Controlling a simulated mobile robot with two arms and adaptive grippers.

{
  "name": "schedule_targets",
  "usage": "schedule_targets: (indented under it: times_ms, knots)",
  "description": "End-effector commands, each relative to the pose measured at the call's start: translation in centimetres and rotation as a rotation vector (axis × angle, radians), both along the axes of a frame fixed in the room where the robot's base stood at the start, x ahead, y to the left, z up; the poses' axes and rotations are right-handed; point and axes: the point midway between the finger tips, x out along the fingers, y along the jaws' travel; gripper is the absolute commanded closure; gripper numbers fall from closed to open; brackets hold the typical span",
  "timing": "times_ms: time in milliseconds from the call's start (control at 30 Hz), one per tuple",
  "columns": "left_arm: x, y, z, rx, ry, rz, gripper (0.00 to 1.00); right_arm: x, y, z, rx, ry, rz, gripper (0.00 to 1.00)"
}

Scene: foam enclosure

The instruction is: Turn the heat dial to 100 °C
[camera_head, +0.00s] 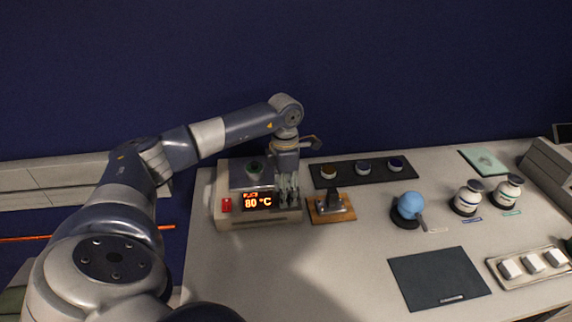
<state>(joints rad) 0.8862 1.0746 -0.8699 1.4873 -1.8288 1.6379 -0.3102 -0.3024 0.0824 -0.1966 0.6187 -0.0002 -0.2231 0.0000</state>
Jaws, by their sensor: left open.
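The heater (261,218) is a light box with a dark top plate on the left part of the table. Its orange display (258,202) reads 80 °C, with a red switch (226,205) to the left of it. My left gripper (289,200) points down at the right part of the heater's front, right of the display. Its fingers are open. The heat dial is hidden behind the fingers or too small to make out, so I cannot tell whether they touch it. My right gripper is not in view.
A wooden board with a dark device (331,208) stands close right of the heater. A black strip with several jars (363,171) lies behind. The table's front middle is clear.

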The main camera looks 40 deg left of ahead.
Motion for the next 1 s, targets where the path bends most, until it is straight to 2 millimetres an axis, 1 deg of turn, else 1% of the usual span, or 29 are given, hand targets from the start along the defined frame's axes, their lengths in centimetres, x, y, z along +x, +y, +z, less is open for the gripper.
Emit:
schedule_targets:
  times_ms: [33,133,233,333,367,400,467,500,533,567,767,867,1000]
  knots:
    - [0.0,0.0,-0.2,0.000,0.000,0.000,0.53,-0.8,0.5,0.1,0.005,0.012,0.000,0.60]
    - [0.0,0.0,-0.5,0.000,0.000,-0.001,0.53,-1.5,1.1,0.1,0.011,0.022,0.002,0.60]
    - [0.0,0.0,-0.6,0.000,0.000,-0.001,0.53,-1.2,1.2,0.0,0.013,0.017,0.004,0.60]
    - [0.0,0.0,-0.6,0.000,0.000,-0.001,0.53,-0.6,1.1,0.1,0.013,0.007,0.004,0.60]
    - [0.0,0.0,-0.5,0.000,0.000,-0.001,0.57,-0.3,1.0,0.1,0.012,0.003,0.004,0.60]
    - [0.0,0.0,-0.5,0.000,0.000,-0.001,0.66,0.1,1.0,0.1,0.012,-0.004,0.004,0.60]
    - [0.0,-0.1,-0.5,-0.001,-0.001,-0.001,0.80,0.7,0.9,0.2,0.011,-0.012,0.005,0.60]
    - [0.0,0.0,-0.5,-0.001,-0.001,-0.001,0.89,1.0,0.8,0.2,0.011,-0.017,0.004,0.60]
    - [0.0,0.0,-0.5,-0.001,-0.001,-0.001,0.96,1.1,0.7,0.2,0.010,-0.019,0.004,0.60]
    - [0.0,0.0,-0.5,-0.001,-0.001,-0.001,0.98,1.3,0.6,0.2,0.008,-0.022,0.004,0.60]
    - [0.0,-0.1,-0.6,0.000,-0.002,-0.020,0.98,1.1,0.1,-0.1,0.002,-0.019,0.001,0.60]
    - [0.1,-0.1,-0.7,0.000,-0.005,-0.083,0.98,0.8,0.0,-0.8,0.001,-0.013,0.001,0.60]
    - [0.1,-0.1,-0.8,0.001,-0.006,-0.218,0.98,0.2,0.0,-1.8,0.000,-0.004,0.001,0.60]
